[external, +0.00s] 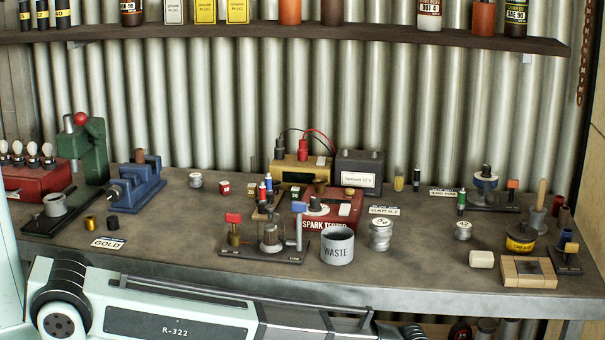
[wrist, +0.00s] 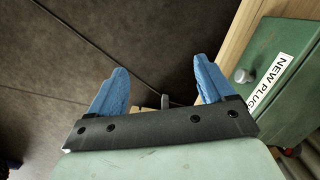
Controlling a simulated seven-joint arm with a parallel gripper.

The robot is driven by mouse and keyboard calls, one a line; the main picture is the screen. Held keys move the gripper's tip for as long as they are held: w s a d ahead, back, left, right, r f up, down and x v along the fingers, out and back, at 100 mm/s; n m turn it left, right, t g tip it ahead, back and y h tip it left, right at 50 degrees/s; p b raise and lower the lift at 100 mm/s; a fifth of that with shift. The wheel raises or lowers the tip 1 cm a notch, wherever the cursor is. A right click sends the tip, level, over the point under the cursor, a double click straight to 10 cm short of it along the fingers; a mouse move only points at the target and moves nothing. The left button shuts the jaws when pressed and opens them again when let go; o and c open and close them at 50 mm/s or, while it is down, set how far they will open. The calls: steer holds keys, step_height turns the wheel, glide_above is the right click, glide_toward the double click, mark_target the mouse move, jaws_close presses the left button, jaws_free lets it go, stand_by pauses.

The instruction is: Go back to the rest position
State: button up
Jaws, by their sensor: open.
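My gripper (wrist: 165,95) shows in the wrist view with its two blue fingers wide apart and nothing between them. It points down at a dark floor. In the external view my pale green arm link lies across the lower left, in front of the bench edge. The gripper itself is outside that view. The bench (external: 380,275) stands behind the arm with many small items on it.
In the wrist view a green box (wrist: 280,85) labelled NEW PLUGS, with a grey knob, is close to the right of my gripper, beside a wooden edge (wrist: 228,60). On the bench are a WASTE cup (external: 338,247), a red spark tester (external: 325,222) and a GOLD label (external: 108,243).

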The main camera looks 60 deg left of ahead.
steer(key=s+a+f+n+g, duration=0.1)
steer(key=s+a+f, duration=0.45)
steer(key=s, duration=0.35)
steer(key=s+a+f+n+g, duration=0.15)
steer(key=s+a+f, duration=0.25)
steer(key=s+a, duration=0.4)
steer(key=s+a+f+n+g, duration=0.1)
steer(key=s+a+f, duration=0.45)
steer(key=s, duration=0.45)
steer(key=s+a+g, duration=0.1)
steer(key=s+a, duration=0.2)
steer(key=s, duration=0.8)
steer(key=shift+s+a+f+g+h, duration=0.3)
steer(key=shift+s+a+f+g, duration=0.05)
steer(key=shift+s+f, duration=0.1)
steer(key=shift+n, duration=0.25)
